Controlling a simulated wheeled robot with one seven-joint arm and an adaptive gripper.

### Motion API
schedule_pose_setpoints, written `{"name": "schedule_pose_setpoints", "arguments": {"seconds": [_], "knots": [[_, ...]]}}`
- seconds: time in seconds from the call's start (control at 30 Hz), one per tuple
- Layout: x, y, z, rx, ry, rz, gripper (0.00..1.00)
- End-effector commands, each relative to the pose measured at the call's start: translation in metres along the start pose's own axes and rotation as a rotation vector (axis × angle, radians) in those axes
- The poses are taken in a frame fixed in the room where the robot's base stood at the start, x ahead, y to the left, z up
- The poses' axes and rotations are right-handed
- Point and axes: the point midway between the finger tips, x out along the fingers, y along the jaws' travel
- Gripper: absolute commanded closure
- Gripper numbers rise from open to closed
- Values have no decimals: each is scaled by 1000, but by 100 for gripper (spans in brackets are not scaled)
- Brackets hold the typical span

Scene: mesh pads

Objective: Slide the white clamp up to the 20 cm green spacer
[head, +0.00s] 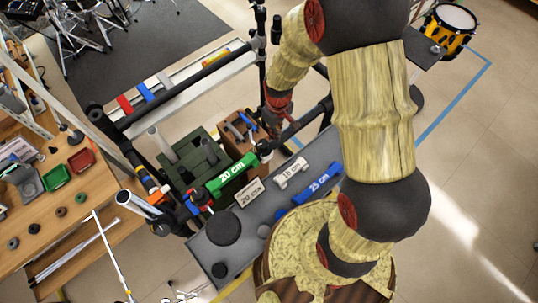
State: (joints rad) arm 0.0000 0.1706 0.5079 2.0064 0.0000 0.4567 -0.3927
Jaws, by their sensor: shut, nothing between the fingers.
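The green spacer (231,174), marked 20 cm, sits along a dark slanting bar. A small pale and dark piece at the spacer's upper right end looks like the white clamp (266,157); its outline is too small to be sure, and I cannot tell whether it touches the spacer. My gripper (274,129) hangs from the wrist just above and right of that piece, shut and with nothing held. Its fingertips are small and hard to make out against the bar and the brown box behind. I cannot tell whether they touch the clamp.
A grey tray (224,262) below the bar holds a white 20 cm spacer (250,192), a white 15 cm spacer (291,174) and a blue 25 cm spacer (318,184). A green crate (171,164) and a brown box (229,127) stand behind the bar.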

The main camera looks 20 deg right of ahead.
Motion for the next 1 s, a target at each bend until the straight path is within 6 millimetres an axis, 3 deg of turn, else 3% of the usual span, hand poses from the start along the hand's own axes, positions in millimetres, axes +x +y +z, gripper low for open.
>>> {"name": "schedule_pose_setpoints", "arguments": {"seconds": [1.0], "knots": [[0, -12, 0, 0, 0, 0, 100]]}}
